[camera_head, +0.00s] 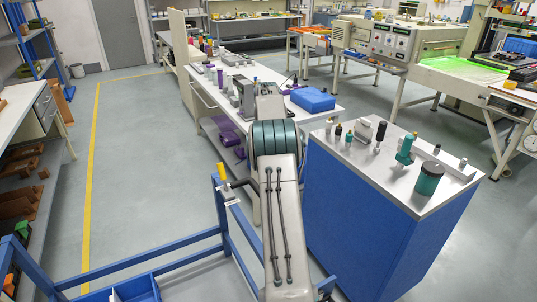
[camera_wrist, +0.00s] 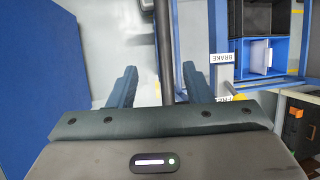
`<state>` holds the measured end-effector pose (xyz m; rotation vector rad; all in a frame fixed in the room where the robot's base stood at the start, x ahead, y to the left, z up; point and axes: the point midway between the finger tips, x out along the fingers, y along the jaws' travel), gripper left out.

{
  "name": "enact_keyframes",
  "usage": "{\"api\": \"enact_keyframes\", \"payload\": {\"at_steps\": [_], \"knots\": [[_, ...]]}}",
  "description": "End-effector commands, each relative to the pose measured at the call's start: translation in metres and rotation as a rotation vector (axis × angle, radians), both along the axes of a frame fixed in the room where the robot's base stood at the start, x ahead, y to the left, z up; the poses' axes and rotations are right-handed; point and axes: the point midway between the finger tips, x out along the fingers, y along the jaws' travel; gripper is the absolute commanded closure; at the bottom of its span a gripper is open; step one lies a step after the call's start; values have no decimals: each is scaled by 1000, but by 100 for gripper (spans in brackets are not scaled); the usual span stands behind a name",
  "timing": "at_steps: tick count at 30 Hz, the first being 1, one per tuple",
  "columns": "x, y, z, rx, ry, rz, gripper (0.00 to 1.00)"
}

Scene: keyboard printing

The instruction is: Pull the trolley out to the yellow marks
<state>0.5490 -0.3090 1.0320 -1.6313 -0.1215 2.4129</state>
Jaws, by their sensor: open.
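The trolley is a blue frame (camera_head: 150,248) at the lower left of the head view. Its blue rail also shows in the wrist view (camera_wrist: 189,30). A dark handle bar (camera_wrist: 164,45) runs upright through the wrist picture. My gripper (camera_wrist: 158,70) is open, with one finger on each side of the bar; I cannot tell whether either finger touches it. A yellow-topped lever (camera_head: 222,171) stands at the trolley's corner. An upside-down BRAKE label (camera_wrist: 233,58) shows in the wrist view. My arm hides the gripper in the head view.
A blue cabinet (camera_head: 345,220) with bottles on top stands close to the right of my arm. A long white bench (camera_head: 215,95) stands behind. A yellow floor line (camera_head: 92,160) runs along the left, with clear grey floor beside it. Shelving lines the left edge.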

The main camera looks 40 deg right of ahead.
Motion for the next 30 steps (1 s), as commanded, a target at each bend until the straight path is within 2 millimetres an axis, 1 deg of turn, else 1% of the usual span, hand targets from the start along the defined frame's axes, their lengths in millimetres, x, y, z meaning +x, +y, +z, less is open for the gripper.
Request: {"api": "enact_keyframes", "payload": {"at_steps": [3,7,26,30], "knots": [[4,-3,10,0,-1,-1,55],[6,-5,16,0,0,-1,55],[7,-5,18,0,1,-1,55],[7,1,24,-7,-8,2,55]]}}
